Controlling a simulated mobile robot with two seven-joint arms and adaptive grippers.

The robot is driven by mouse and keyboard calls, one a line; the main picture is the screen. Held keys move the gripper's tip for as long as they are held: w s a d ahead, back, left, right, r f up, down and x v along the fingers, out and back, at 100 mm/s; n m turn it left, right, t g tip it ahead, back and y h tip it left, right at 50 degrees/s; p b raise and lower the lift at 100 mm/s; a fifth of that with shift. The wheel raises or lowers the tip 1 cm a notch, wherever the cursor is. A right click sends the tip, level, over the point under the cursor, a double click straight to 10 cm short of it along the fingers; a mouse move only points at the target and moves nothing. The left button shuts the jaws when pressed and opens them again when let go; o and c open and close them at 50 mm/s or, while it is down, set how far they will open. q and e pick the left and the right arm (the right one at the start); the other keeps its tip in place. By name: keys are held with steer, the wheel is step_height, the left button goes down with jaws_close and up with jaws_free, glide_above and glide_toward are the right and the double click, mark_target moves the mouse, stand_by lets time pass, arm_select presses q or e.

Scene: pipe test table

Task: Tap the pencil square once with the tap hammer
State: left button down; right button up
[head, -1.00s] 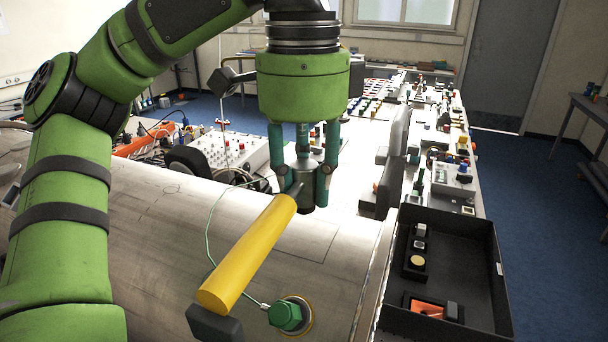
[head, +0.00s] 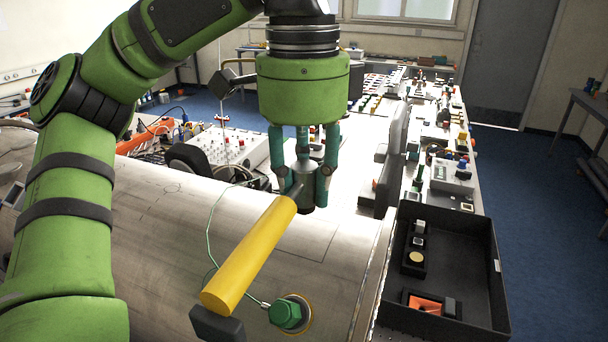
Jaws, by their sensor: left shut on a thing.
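The tap hammer (head: 249,255) has a thick yellow handle that slants from lower left up to my left gripper. Faint thin lines show on the pipe, but I cannot make out which form the pencil square. My right gripper is not in view.
A green hex fitting (head: 286,314) with a thin green wire sits on the pipe beside the handle. A black tray (head: 490,255) with small parts stands at the right. A white instrument box (head: 238,150) and crowded benches lie behind.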

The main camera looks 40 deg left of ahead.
mark_target(304, 205)
arm_select(q)
steer(key=shift+f+b, duration=0.7)
steer(key=shift+f, duration=1.05)
steer(key=shift+r, duration=0.1)
step_height(304, 205, up, 4)
steer(key=p, duration=0.4)
steer(key=shift+r, duration=0.55)
steer(key=shift+s+r, duration=0.1)
steer(key=shift+r, duration=0.35)
